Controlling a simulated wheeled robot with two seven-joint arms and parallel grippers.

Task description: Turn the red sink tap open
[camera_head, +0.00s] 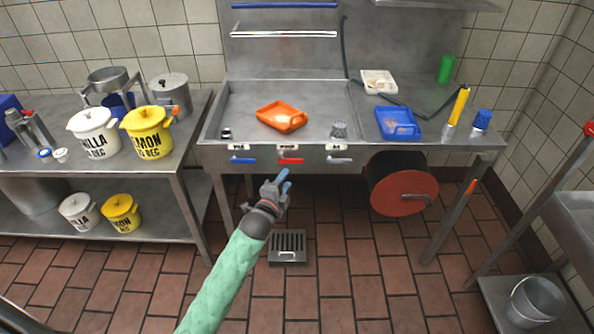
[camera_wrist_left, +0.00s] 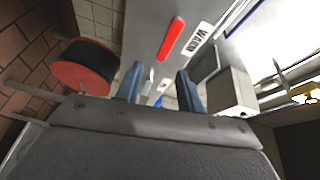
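The red sink tap (camera_head: 290,161) is a short red lever on the front panel of the steel sink (camera_head: 330,152), between a blue lever (camera_head: 242,161) and a grey lever (camera_head: 339,161). My left gripper (camera_head: 285,181) is just below and slightly left of the red tap, in front of the panel. In the left wrist view, the red tap (camera_wrist_left: 170,38) lies beyond the fingertips, beside a label that reads WARM. The two blue fingers of the left gripper (camera_wrist_left: 160,72) are apart, with the red tap outside them. My right gripper is not in view.
A red-faced drum (camera_head: 404,192) sits under the sink on the right. An orange tray (camera_head: 283,117) and a blue tray (camera_head: 397,122) are on the worktop. White and yellow pots (camera_head: 149,131) stand on the left table. The floor below the taps has a drain grate (camera_head: 288,248).

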